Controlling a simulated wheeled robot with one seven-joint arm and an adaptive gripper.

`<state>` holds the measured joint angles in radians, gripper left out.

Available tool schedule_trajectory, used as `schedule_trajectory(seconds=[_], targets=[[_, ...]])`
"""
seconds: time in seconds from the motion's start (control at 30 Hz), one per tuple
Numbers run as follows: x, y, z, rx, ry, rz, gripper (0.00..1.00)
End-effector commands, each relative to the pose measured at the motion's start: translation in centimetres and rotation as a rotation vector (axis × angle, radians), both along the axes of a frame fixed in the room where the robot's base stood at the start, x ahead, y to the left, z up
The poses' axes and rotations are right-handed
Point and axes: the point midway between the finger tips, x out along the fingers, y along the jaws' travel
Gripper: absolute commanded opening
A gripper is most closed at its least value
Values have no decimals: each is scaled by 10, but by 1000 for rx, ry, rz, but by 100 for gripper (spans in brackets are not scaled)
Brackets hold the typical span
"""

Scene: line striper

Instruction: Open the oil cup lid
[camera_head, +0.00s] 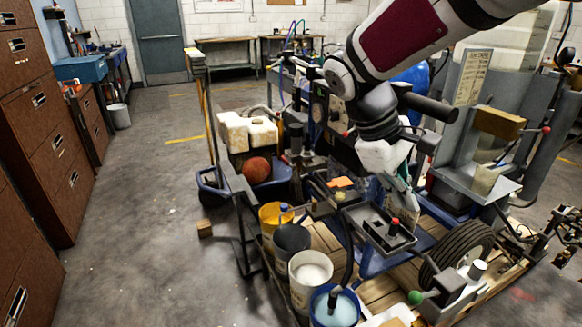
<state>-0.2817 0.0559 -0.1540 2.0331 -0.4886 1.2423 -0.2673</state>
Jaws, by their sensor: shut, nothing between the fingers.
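My gripper (406,206) points down over the line striper, its fingers shut with nothing visible between them. The line striper (330,165) stands in the middle and right of the view, crowded with grey frames, hoses and buckets. I cannot tell for certain which small part is the oil cup or its lid. My arm and gripper hide part of the machine behind them.
A yellow bucket (268,222), a black bucket (291,246), a white bucket (299,284) and a blue-rimmed bucket (335,312) line the machine's left side. A tire (455,254) stands at the lower right. Brown drawers (50,140) line the left. The floor (135,215) between is mostly clear.

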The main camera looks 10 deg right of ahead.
Motion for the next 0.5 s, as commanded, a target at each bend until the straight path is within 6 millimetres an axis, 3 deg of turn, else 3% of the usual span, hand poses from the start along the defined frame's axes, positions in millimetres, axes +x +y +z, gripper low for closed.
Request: schedule_trajectory(seconds=[0.03, 0.1, 0.3, 0.5], targets=[[20, 1, -17, -46, 42, 36, 0], [42, 0, -31, -112, 97, 86, 0], [105, 3, -76, -316, 247, 227, 0], [165, 19, -125, -540, 390, 366, 0]])
